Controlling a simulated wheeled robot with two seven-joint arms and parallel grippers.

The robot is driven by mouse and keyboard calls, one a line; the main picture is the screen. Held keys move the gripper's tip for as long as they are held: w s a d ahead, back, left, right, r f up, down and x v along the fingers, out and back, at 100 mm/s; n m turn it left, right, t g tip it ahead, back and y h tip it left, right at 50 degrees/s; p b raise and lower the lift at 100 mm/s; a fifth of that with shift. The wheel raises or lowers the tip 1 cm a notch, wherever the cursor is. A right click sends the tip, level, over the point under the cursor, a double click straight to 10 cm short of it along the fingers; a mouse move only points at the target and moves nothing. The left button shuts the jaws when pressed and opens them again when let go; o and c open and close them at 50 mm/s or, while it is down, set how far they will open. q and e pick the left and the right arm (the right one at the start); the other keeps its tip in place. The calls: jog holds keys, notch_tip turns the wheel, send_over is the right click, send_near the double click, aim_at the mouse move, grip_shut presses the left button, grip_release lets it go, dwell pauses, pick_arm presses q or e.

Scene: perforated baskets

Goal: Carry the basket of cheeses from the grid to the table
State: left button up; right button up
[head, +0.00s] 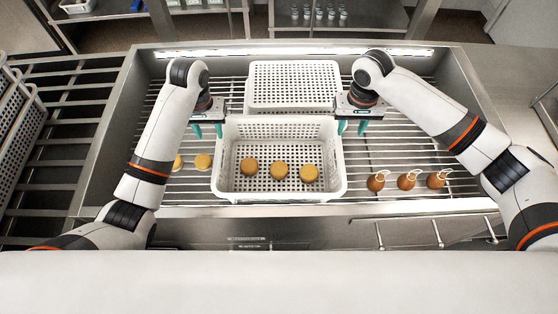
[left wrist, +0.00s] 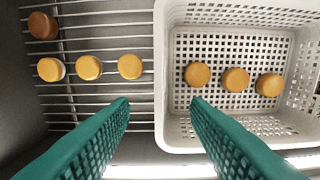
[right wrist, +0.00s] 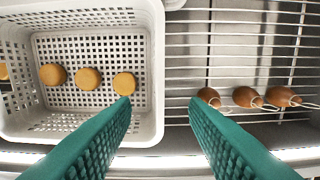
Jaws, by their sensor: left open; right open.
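The white perforated basket (head: 230,185) stands upright on the metal grid (head: 180,187) with three round yellow cheeses (head: 279,171) in a row on its floor. My left gripper (head: 208,131) is open above the basket's left side. In the left wrist view its fingers (left wrist: 160,103) lie to either side of the left wall's rim. My right gripper (head: 352,128) is open at the right side. In the right wrist view its fingers (right wrist: 159,101) lie to either side of the right wall's rim. I cannot tell how far down the fingers reach. The destination table cannot be made out for certain.
Another white perforated basket (head: 293,85) sits behind. Yellow cheeses (left wrist: 89,67) and a browner one (left wrist: 43,26) lie on the grid to the left. Three brown string-tied pieces (head: 406,180) lie to the right. The metal basin's rim (head: 290,211) surrounds the grid.

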aim_at(217, 152)
pick_arm(q)
jog(key=f, duration=1.2)
jog(key=shift+w+f, duration=0.3)
jog(key=shift+f, duration=0.05)
pick_arm(e)
jog(key=f, duration=1.2)
jog(key=shift+w+f, duration=0.3)
jog(key=shift+f, duration=0.1)
pick_arm(q)
jog(key=shift+c, duration=0.5)
pick_arm(e)
jog(key=shift+c, duration=0.5)
pick_arm(q)
grip_shut()
pick_arm(e)
grip_shut()
jog(key=shift+r, duration=0.1)
